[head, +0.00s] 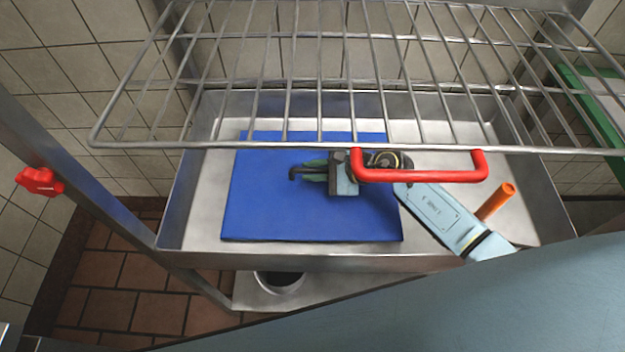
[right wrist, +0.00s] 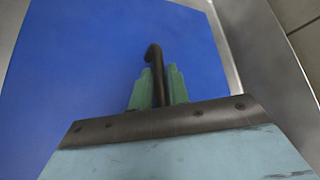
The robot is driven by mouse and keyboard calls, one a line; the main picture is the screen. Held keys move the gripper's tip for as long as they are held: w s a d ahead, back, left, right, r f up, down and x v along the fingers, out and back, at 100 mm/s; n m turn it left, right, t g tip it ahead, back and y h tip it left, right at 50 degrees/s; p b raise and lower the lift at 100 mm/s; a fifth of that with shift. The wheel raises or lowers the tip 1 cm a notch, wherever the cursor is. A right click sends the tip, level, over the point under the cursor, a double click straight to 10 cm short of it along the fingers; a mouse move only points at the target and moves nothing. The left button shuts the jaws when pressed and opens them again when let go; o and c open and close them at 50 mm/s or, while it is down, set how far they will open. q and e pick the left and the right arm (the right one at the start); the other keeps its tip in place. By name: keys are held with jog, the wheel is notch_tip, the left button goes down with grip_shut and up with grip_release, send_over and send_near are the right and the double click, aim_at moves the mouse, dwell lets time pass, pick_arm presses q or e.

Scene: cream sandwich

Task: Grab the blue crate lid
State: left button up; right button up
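The blue crate lid (head: 262,205) lies flat in a shallow metal basin and also fills much of the right wrist view (right wrist: 75,75). A dark bent bar (right wrist: 158,80), apparently its handle, stands out over the blue surface. My right gripper (head: 314,172) comes in from the right, above the lid. Its two green fingers (right wrist: 158,88) sit close on both sides of the bar and appear shut on it. The bar's near end is hidden behind the gripper body. My left gripper is not in view.
A wire rack (head: 320,84) hangs over the back of the basin, with a red handle (head: 420,176) at its front, close over my right wrist. The metal basin (head: 200,200) has raised walls. A red knob (head: 40,181) is at the left.

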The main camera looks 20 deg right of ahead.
jog(key=shift+w+a+f, duration=0.1)
grip_shut()
dwell(0.4)
